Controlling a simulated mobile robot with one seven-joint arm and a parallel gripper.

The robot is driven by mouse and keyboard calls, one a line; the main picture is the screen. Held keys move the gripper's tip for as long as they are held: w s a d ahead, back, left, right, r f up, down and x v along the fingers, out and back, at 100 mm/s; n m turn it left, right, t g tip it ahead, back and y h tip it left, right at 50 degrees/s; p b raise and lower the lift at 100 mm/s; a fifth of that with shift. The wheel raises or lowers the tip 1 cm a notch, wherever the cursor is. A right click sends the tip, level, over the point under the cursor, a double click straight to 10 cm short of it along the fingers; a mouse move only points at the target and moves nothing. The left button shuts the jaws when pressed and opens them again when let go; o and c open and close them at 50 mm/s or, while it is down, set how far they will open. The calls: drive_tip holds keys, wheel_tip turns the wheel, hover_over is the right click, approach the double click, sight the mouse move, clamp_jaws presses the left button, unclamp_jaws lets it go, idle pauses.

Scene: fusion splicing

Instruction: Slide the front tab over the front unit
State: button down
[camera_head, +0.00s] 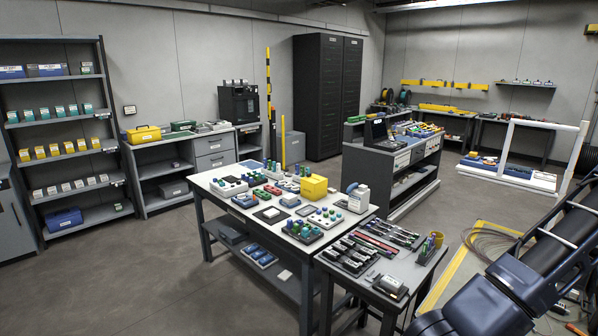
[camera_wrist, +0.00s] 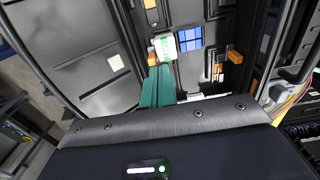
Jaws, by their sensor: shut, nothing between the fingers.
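In the wrist view my gripper (camera_wrist: 159,68) shows as teal fingers, shut with nothing between them. The fingertips are near a white block with green marks (camera_wrist: 165,45) and a small orange tab (camera_wrist: 152,59); whether they touch cannot be told. A blue gridded panel (camera_wrist: 188,39) is right of the block. More orange tabs (camera_wrist: 235,57) are to its right, and one (camera_wrist: 150,4) is at the top edge. Which tab and unit are the front ones is not clear. My gripper is outside the head view.
A dark panelled enclosure (camera_wrist: 85,65) surrounds the fingers, with coloured cables (camera_wrist: 290,103) at its right. The head view shows a loaded white worktable (camera_head: 210,184), a smaller grey table (camera_head: 413,268), and a coiled cable (camera_head: 492,243) on the floor near my arm.

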drive_tip(key=shift+w+a, duration=0.15)
wheel_tip(320, 180, up, 6)
idle(1.4)
